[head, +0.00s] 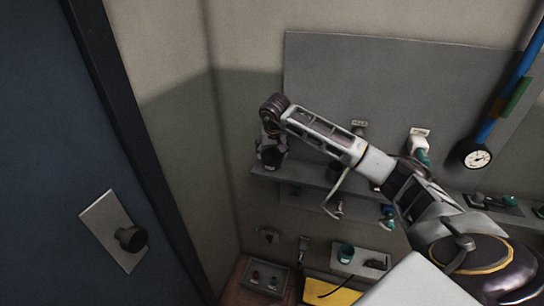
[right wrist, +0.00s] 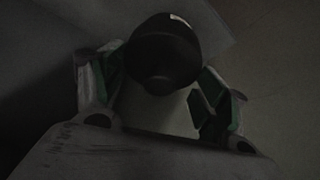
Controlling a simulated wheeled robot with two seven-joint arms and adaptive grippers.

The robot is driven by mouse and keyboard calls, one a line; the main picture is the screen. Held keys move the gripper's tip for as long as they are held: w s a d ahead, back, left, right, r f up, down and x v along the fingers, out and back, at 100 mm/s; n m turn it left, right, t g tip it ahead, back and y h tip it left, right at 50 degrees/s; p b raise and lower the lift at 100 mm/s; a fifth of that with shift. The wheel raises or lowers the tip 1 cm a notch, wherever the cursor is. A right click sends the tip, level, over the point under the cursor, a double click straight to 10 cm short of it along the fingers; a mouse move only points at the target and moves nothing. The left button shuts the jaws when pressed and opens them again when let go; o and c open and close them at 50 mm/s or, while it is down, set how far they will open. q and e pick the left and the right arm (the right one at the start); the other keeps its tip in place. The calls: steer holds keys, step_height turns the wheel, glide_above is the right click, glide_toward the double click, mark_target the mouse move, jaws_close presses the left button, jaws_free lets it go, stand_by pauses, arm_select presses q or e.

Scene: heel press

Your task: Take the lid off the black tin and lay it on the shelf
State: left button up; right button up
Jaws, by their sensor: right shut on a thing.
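My right gripper (head: 269,146) hangs at the end of my arm, near the left end of the grey shelf (head: 312,181). It is shut on a dark, rounded thing that looks like the black tin (head: 271,157), with a small pale mark low on it. In the right wrist view the black tin (right wrist: 163,55) shows as a dark round body between the two fingers (right wrist: 160,100). The view is dim, and I cannot tell the lid from the body, or whether the tin rests on the shelf. My left gripper is not in view.
A round gauge (head: 478,158) hangs below a blue pipe (head: 505,84) at right. A white-and-teal fitting (head: 419,145) is on the grey wall panel (head: 350,75). A blue door with a black knob (head: 131,239) fills the left. A tray (head: 264,276) and yellow item (head: 331,291) lie below.

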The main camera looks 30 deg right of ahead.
mark_target(272, 149)
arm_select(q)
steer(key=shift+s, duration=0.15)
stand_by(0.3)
arm_select(e)
steer(key=shift+r, duration=1.6)
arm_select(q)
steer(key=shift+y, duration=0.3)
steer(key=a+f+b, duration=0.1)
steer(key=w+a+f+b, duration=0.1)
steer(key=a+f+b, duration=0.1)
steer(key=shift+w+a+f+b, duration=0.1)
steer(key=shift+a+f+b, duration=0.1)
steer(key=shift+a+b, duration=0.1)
arm_select(e)
steer(key=s+a, duration=0.4)
steer(key=s, duration=0.4)
steer(key=s+a, duration=0.4)
steer(key=s, duration=0.4)
steer(key=shift+r, duration=0.1)
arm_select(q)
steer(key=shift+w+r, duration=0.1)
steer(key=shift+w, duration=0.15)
arm_select(e)
steer(key=shift+r, duration=0.15)
